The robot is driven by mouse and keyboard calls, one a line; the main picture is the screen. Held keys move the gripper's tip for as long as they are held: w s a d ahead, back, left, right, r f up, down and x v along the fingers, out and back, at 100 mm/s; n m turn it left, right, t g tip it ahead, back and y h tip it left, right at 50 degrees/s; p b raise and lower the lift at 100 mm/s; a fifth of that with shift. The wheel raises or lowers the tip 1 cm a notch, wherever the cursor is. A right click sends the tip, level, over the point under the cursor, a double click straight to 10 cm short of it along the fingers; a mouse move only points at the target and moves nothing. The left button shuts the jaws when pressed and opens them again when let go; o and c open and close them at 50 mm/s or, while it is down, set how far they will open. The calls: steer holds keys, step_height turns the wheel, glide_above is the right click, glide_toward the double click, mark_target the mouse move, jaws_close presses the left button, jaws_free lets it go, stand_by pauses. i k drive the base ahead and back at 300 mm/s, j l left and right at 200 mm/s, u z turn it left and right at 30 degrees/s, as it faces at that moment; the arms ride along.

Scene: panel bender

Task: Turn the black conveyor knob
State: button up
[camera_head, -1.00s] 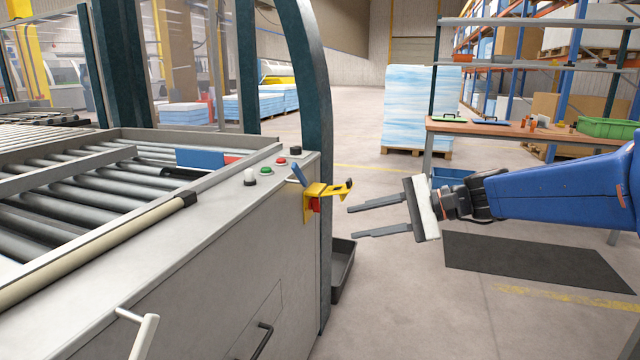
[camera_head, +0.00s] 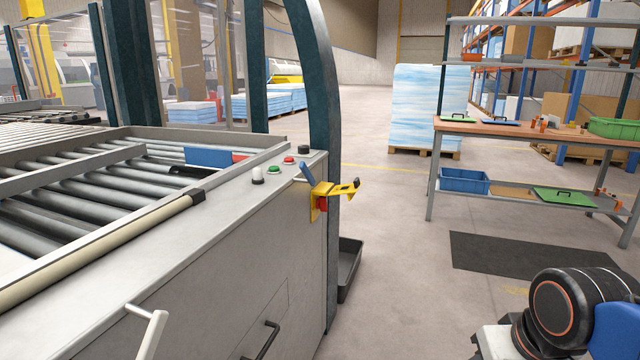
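The black conveyor knob (camera_head: 304,149) is a small dark round knob on the top of the grey machine housing (camera_head: 240,215), near its far right corner. Nothing touches it. It stands behind a red button (camera_head: 289,160), a green button (camera_head: 274,170) and a white-topped button (camera_head: 257,175). My wrist shows at the bottom right, well apart from the knob. The fingers of my gripper are out of the picture below, so their opening cannot be seen.
A yellow bracket (camera_head: 325,190) with a blue lever sticks out from the housing's right side, close to the knob. A dark green post (camera_head: 322,90) rises behind it. A dark bin (camera_head: 349,268) stands on the floor.

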mark_target(303, 149)
steer(key=i+l+u, duration=0.1)
steer(key=u, duration=0.3)
steer(key=i+l+u, duration=0.15)
steer(key=u, duration=0.3)
steer(key=i+l+u, duration=0.1)
steer(key=l+u, duration=0.15)
steer(key=u, duration=0.15)
